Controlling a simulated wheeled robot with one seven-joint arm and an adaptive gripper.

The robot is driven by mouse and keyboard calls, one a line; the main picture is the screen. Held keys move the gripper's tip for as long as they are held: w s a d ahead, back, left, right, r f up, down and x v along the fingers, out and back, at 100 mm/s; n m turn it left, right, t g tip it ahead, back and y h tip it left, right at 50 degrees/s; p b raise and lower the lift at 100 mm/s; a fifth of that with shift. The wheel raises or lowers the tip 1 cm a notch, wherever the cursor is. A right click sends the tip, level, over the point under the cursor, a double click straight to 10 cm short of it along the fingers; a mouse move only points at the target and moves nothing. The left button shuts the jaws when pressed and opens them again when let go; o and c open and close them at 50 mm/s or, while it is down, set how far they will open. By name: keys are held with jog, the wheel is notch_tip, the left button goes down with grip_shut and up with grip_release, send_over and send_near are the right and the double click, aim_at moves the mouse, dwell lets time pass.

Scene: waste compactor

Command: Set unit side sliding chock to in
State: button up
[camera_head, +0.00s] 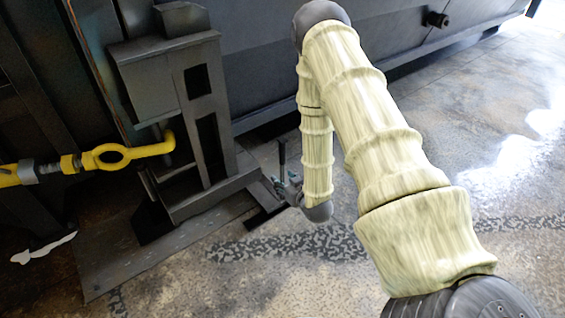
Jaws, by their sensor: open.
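A dark flat bar with a thin upright post (282,153) sits low at the right foot of the grey bracket on the unit's side. This looks like the sliding chock; its dark foot (262,216) shows on the floor. How far it is slid in I cannot tell. My gripper (284,187) is small in view, low beside the post, at the end of my pale-sleeved arm. It is open and appears close to the post; whether it touches I cannot tell. My wrist partly hides the chock.
The grey bracket (190,95) stands on a dark floor plate (150,255) at left. A yellow turnbuckle with a hook (115,155) reaches into it. The dark unit wall (262,60) runs behind my arm. Open concrete floor (480,130) lies to the right.

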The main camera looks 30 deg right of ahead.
aim_at(284, 152)
jog(key=w+d+f+t+h+b, duration=0.1)
jog(key=w+d+f+t+b, duration=0.1)
jog(key=w+d+t+b, duration=0.45)
jog(key=w+d+b, duration=0.1)
jog(key=w+b, duration=0.1)
jog(key=w, duration=0.1)
jog(key=w+d+g+b, duration=0.1)
jog(key=w+b, duration=0.1)
jog(key=w, duration=0.1)
jog(key=w+d+g+b, duration=0.1)
jog(key=w+b, duration=0.2)
jog(key=shift+w+r, duration=0.2)
jog(key=shift+r, duration=0.1)
jog(key=shift+c, duration=0.2)
grip_shut()
